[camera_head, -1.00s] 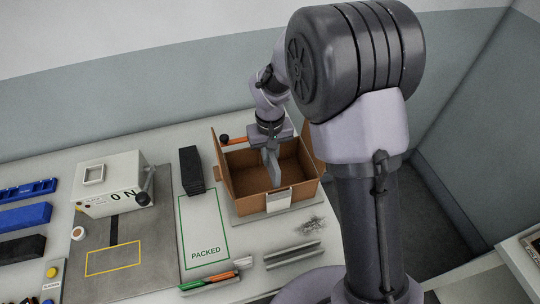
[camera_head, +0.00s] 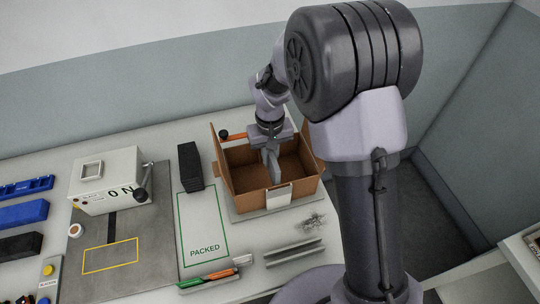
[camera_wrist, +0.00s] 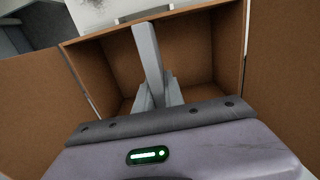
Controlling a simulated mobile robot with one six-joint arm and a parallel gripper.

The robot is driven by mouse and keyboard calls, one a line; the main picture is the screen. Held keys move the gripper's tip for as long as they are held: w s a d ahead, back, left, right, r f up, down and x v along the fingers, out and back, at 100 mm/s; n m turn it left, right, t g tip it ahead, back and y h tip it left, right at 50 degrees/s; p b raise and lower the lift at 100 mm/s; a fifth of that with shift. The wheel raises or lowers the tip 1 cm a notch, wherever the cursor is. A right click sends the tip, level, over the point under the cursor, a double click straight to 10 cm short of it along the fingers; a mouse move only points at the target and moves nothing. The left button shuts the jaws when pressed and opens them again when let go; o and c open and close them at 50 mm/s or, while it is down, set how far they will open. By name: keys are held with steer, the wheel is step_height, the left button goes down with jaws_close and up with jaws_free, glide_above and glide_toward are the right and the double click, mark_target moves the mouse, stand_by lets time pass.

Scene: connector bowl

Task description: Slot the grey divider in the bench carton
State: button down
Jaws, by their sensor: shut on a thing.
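The bench carton (camera_head: 247,207) is an open brown box with its flaps folded out, on a grey base on the bench. The grey divider (camera_head: 274,167) hangs upright within the carton's opening, near its middle. My gripper (camera_head: 270,147) is above the carton, pointing down and shut on the divider's upper part. In the wrist view, the divider (camera_wrist: 147,57) stands between the fingers, with the carton's inner wall (camera_wrist: 197,48) behind it. Whether the divider's lower edge touches the carton floor or sits in a slot is hidden.
A dark block stack (camera_head: 190,166) and a green-outlined PACKED area (camera_head: 205,232) lie left of the carton. A white switch box (camera_head: 106,178) stands farther left. A grey rail (camera_head: 294,251) and a pen tray (camera_head: 213,276) lie in front.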

steer(key=shift+f+b, duration=2.45)
steer(key=shift+f, duration=0.85)
steer(key=c, duration=1.3)
jaws_free()
steer(key=shift+c, duration=0.2)
steer(key=shift+r, duration=0.1)
step_height(320, 180, up, 17)
steer(key=p, duration=0.5)
steer(key=shift+r, duration=0.15)
